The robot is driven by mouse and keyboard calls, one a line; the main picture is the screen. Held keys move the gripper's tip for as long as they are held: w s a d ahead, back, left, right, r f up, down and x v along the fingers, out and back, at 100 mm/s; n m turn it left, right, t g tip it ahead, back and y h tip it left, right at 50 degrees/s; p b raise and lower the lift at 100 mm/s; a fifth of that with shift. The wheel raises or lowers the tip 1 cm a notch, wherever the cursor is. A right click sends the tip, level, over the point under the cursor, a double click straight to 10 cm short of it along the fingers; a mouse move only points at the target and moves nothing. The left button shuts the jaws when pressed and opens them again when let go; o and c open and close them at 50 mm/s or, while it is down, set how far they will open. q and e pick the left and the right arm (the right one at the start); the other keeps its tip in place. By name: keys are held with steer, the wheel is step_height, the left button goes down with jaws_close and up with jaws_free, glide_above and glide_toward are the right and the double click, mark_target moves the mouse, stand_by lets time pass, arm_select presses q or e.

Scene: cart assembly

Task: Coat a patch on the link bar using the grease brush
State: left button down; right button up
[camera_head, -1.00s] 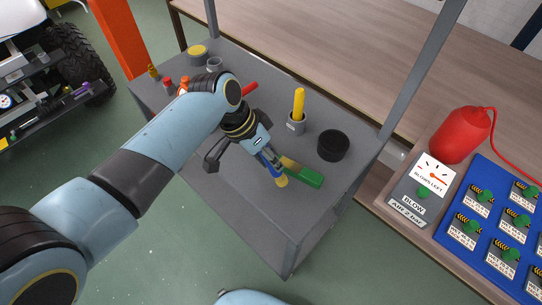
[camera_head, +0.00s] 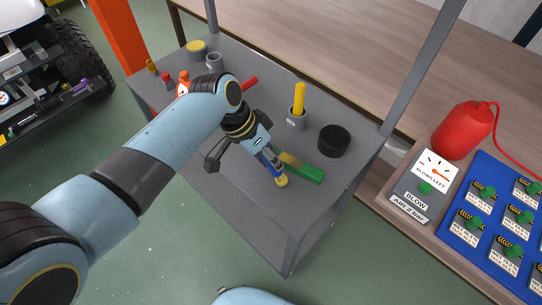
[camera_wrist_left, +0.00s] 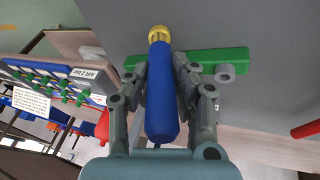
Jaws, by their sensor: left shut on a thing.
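My left gripper (camera_head: 267,160) is shut on the blue handle of a tool with a yellow tip, which I take to be the grease brush (camera_wrist_left: 160,95). Its yellow tip (camera_head: 281,181) points away from the gripper, over the grey cart top. The green bar, which looks like the link bar (camera_head: 309,174), lies on the cart top beside the brush. A brownish-yellow patch shows near its end by the gripper. In the left wrist view the bar (camera_wrist_left: 222,55) passes behind the brush. I cannot tell whether the tip touches it. My right gripper is not in view.
A grey cup (camera_head: 296,121) holds a yellow-handled item. A black round object (camera_head: 334,141) stands near the cart's right edge. Small bottles and cups stand at the far left. A bench with a red bottle (camera_head: 462,134) and blue panel (camera_head: 490,215) is at right.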

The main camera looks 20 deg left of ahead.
arm_select(q)
steer(key=shift+w+d+b, duration=0.25)
steer(key=shift+w+d, duration=0.05)
steer(key=shift+w, duration=0.55)
steer(key=shift+w+d+b, duration=0.25)
steer(key=shift+w+d, duration=0.05)
steer(key=shift+w, duration=0.5)
steer(key=shift+w+r, duration=0.15)
steer(key=shift+w, duration=0.1)
steer(key=shift+s+a+p, duration=0.1)
steer(key=shift+s+p, duration=0.45)
steer(key=shift+p, duration=0.25)
steer(key=shift+s+a+r+p, duration=0.1)
steer(key=shift+s+a+p, duration=0.15)
steer(key=shift+s+p, duration=0.3)
steer(key=shift+s+a+p, duration=0.2)
steer(key=shift+s+p, duration=0.2)
steer(key=shift+s, duration=0.2)
steer(key=shift+s+a, duration=0.1)
steer(key=shift+s, duration=0.15)
